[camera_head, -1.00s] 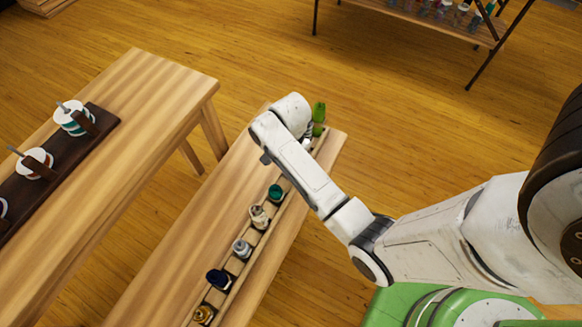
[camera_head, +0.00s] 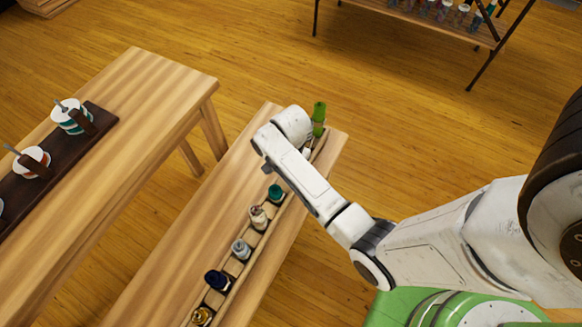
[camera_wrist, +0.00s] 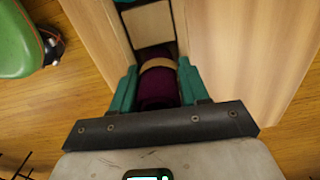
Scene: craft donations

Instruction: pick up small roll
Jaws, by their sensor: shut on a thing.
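A small dark purple roll (camera_wrist: 158,88) with a tan band around its far end sits between the teal fingers of my gripper (camera_wrist: 158,72) in the wrist view. The fingers are shut on its sides. A narrow wooden tray (camera_wrist: 118,40) lies beyond and below the roll. I cannot tell whether the roll is clear of the tray. In the head view my wrist covers the roll and most of the gripper at the far end of the tray (camera_head: 232,296). A bright green upright piece (camera_head: 319,112) shows there, and I cannot tell what it is.
The tray's other slots hold a teal roll (camera_head: 275,192), a cream one (camera_head: 258,217), a pale grey one (camera_head: 241,248), a navy one (camera_head: 217,280) and a gold one (camera_head: 202,316). A second table (camera_head: 150,110) with spools on a dark rack (camera_head: 15,190) stands left.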

